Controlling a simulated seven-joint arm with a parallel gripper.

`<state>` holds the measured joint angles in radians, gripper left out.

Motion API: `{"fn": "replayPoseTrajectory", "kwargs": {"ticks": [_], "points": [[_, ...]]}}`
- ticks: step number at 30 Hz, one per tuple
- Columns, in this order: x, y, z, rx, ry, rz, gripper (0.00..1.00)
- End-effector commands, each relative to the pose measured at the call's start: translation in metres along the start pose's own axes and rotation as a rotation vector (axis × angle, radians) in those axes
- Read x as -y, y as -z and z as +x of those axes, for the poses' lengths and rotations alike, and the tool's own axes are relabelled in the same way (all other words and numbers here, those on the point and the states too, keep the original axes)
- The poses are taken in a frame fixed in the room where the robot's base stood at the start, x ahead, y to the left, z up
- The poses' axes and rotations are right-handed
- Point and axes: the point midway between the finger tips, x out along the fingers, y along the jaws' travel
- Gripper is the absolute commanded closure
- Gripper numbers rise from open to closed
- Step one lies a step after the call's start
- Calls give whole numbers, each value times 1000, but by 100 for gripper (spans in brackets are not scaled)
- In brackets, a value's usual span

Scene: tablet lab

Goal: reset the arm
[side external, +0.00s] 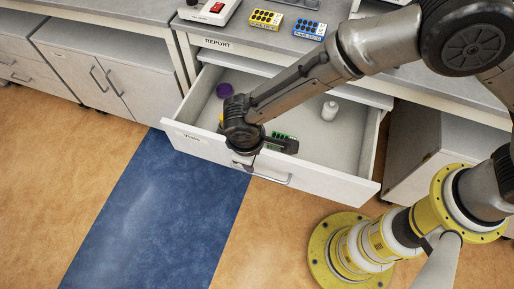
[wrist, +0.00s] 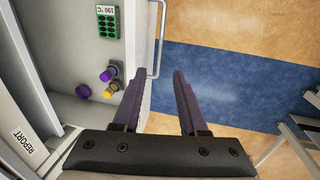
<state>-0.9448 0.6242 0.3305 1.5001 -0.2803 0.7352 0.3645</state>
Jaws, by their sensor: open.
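My gripper (wrist: 159,98) is open in the wrist view, with nothing between its two dark fingers. It hangs over the front edge of an open drawer (wrist: 88,30). In the side view my gripper (side external: 262,160) is above the front panel of the drawer (side external: 330,178), near its handle (side external: 272,181). The side view does not show clearly whether the fingers touch the drawer.
The drawer holds a green blister pack (wrist: 107,22), purple-capped (wrist: 82,90) and yellow-capped (wrist: 107,93) bottles and a white bottle (side external: 330,111). Yellow (side external: 266,20) and blue (side external: 309,29) packs lie on the counter. The blue floor strip (side external: 160,215) is clear.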

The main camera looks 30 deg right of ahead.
Motion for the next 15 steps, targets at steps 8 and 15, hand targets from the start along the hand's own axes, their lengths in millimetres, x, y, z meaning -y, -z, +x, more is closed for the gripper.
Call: {"fn": "replayPoseTrajectory", "kwargs": {"ticks": [8, 15], "points": [[-16, 4, -3, -8, 2, 34, 58], [-119, 12, -87, -154, 14, 249, 58]]}}
